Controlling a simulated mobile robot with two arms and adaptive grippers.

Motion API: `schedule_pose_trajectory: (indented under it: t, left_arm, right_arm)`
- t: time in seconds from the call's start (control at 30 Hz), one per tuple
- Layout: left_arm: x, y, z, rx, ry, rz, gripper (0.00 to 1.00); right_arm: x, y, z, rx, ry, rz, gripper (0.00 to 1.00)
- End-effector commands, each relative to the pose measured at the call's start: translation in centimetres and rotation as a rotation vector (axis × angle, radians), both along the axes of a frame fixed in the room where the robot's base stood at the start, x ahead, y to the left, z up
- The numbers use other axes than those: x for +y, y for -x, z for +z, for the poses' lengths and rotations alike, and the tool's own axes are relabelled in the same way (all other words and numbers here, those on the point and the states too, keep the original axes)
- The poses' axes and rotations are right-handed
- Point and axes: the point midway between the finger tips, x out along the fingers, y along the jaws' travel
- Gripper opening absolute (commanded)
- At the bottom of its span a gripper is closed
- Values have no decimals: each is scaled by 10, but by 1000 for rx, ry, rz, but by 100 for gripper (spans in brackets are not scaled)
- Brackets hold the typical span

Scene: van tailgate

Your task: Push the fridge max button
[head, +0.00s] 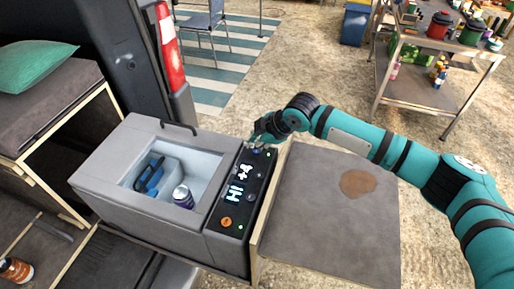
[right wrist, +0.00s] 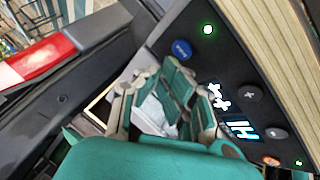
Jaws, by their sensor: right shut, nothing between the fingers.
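The fridge (head: 100,185) is a grey open-topped box with a black control panel (head: 226,208) along its right side. The panel has a blue button (right wrist: 181,48) at its far end, lit white-blue symbols, dark round buttons and an orange button (head: 226,222) at the near end. I cannot read for sure which button is marked max. My right gripper (head: 262,136) is shut and empty at the panel's far end, close to the blue button. Whether it touches the panel is unclear. In the right wrist view, its fingers (right wrist: 168,95) show beside the panel. My left gripper is not in view.
A can (head: 183,196) and a blue item (head: 150,176) are inside the fridge. A grey board (head: 315,220) with a brown stain lies right of the panel. A shelf cart (head: 420,90) is at the back right.

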Motion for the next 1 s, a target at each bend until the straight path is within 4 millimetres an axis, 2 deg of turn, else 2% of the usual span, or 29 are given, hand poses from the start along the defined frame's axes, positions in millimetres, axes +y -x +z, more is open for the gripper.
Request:
schedule_pose_trajectory:
  t: [0.03,0.1,0.5,1.0]
  left_arm:
    - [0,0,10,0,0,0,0]
    - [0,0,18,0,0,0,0]
    - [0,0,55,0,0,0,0]
    - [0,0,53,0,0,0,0]
  right_arm:
    - [0,0,10,0,-1,0,0]
    - [0,0,18,0,-1,0,0]
    - [0,0,54,0,0,0,0]
    - [0,0,53,0,0,0,0]
